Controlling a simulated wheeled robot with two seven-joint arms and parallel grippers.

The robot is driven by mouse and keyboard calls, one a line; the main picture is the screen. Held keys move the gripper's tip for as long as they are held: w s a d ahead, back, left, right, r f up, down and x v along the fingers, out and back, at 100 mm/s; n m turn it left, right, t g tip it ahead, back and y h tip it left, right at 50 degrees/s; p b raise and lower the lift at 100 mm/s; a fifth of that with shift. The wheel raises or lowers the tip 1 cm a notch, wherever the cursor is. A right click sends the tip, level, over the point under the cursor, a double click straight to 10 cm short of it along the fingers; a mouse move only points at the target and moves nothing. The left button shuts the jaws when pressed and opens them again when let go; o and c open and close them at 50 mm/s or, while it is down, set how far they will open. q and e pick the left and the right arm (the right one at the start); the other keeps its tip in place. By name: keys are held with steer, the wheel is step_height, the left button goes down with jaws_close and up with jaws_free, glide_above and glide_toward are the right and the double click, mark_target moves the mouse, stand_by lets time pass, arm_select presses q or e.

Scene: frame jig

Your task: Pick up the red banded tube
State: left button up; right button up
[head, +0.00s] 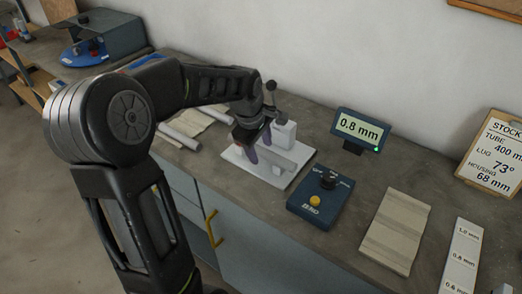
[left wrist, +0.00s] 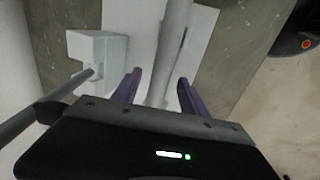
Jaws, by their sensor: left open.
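No red band shows in either view, so I cannot tell which tube is the red banded one. Two pale grey tubes lie on the bench left of the jig, partly behind my left arm; the nearer tube (head: 178,136) shows best. My left gripper (head: 258,144) is over the white jig plate (head: 238,158), with its purple fingers pointing down and apart. In the left wrist view the open fingers (left wrist: 158,78) stand either side of a long pale grey bar (left wrist: 170,45). I cannot tell whether they touch it. My right gripper is out of view.
A pale block (head: 284,133) stands on the jig plate. A navy control box (head: 320,203) and a display reading 0.8 mm (head: 358,129) are to the right. A wall is behind.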

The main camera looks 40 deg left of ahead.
arm_select(q)
steer(key=shift+c, duration=0.3)
jaws_close()
stand_by(0.5)
